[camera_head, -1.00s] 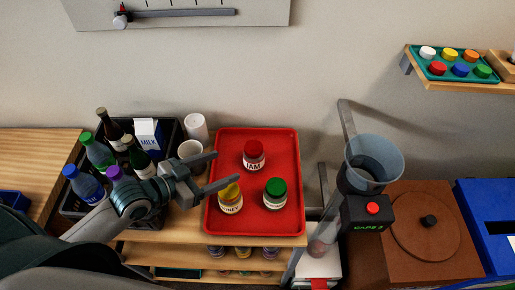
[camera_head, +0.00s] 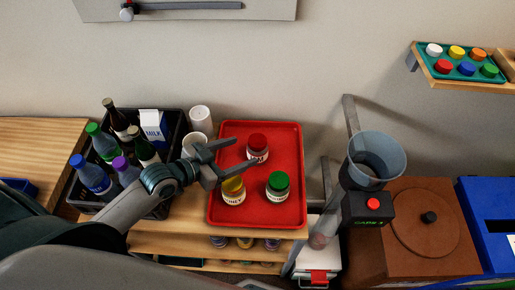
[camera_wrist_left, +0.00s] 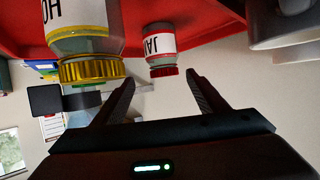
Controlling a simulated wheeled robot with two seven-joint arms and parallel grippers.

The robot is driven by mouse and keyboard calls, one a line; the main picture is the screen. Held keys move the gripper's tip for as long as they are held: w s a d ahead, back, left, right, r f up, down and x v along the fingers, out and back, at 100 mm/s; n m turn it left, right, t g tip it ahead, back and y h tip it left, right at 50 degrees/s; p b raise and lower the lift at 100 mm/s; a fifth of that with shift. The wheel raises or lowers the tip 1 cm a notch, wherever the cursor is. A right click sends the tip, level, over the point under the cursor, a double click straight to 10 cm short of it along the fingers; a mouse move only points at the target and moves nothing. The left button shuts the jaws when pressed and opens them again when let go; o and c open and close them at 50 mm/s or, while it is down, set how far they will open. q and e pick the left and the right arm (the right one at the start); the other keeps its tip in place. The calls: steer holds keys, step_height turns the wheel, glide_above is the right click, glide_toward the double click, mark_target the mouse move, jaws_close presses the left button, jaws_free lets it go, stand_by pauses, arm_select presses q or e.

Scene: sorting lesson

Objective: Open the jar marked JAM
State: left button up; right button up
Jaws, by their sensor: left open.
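The jar marked JAM (camera_head: 257,153) has a red lid and stands at the back of the red tray (camera_head: 290,214). My left gripper (camera_head: 246,155) is open and empty, with its fingers pointing towards the JAM jar. In the head view a finger partly covers the jar's label. In the left wrist view the JAM jar (camera_wrist_left: 160,45) appears upside down, beyond and between the open fingertips (camera_wrist_left: 160,88), apart from them. A jar with a yellow lid (camera_head: 233,189) stands in front on the tray, close to the gripper. My right gripper is not in view.
A jar with a green lid (camera_head: 278,186) stands on the tray's right side. White cups (camera_head: 201,119) and a black crate of bottles and milk (camera_head: 171,128) are left of the tray. A clear hopper (camera_head: 376,157) with a red button is at right.

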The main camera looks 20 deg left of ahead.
mark_target(252, 147)
arm_select(q)
steer(key=p+x, duration=0.1)
steer(key=x, duration=0.5)
steer(key=shift+r, duration=0.1)
steer(key=shift+w+d+f+p, duration=0.3)
steer(key=shift+w+f, duration=0.1)
steer(key=shift+w, duration=0.1)
steer(key=shift+w+d+p, duration=0.2)
steer(key=shift+w+p, duration=0.3)
steer(key=shift+w, duration=0.15)
steer(key=p+x, duration=0.1)
steer(key=x, duration=0.1)
steer(key=shift+w, duration=0.45)
steer(key=shift+w+d+f, duration=0.3)
steer(key=shift+w+f, duration=0.05)
steer(key=shift+w, duration=0.05)
steer(key=shift+c, duration=0.6)
steer(key=c, duration=1.1)
